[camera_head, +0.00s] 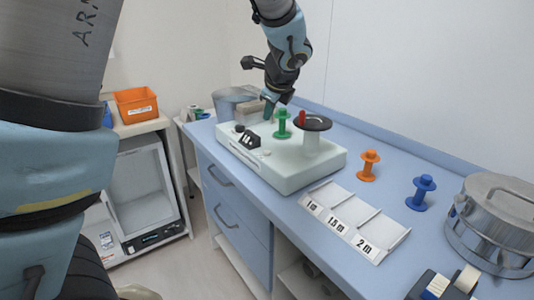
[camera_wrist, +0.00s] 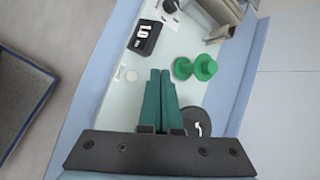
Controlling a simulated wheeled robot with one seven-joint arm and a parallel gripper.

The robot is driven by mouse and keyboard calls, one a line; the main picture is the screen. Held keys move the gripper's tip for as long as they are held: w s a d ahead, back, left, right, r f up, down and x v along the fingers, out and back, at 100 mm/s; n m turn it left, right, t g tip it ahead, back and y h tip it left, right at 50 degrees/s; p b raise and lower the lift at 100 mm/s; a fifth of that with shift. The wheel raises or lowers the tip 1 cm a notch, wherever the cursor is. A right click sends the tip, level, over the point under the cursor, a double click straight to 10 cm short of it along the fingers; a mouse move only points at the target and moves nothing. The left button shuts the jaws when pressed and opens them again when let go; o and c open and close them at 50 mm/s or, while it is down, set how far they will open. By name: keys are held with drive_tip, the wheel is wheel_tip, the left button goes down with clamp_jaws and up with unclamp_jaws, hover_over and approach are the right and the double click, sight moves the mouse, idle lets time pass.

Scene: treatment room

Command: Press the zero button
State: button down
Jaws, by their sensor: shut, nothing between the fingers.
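The pale instrument box (camera_head: 290,172) stands on the blue counter. Its black display (camera_head: 248,140) reads 1.0 in the wrist view (camera_wrist: 146,38). A small pale round button (camera_wrist: 131,76) is beside the display; its marking is too small to read. A black knob (camera_wrist: 170,6) is past the display. A green spool (camera_head: 283,125) and a black-rimmed round dial on a pedestal (camera_head: 313,122) are on top. My gripper (camera_head: 268,110) is above the box, behind the display. Its teal fingers (camera_wrist: 160,73) are together and empty, pointing between the button and the spool.
An orange spool (camera_head: 369,165) and a blue spool (camera_head: 421,192) stand right of the box. A labelled tray (camera_head: 347,240) lies in front of them. A metal pot (camera_head: 490,225) and a tape dispenser (camera_head: 445,287) are at the right. A metal container (camera_head: 233,100) is behind the box.

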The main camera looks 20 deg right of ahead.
sight(268, 153)
wheel_tip(268, 153, down, 8)
drive_tip(key=b, duration=0.6)
drive_tip(key=shift+f+b, duration=0.15)
drive_tip(key=shift+b, duration=0.2)
idle(1.4)
drive_tip(key=shift+f+b, duration=0.35)
drive_tip(key=shift+f, duration=0.05)
drive_tip(key=shift+f+b, duration=0.35)
drive_tip(key=shift+f, duration=0.1)
idle(0.6)
drive_tip(key=shift+r, duration=0.1)
drive_tip(key=shift+r+p, duration=0.8)
wheel_tip(268, 153, up, 5)
drive_tip(key=p, duration=0.4)
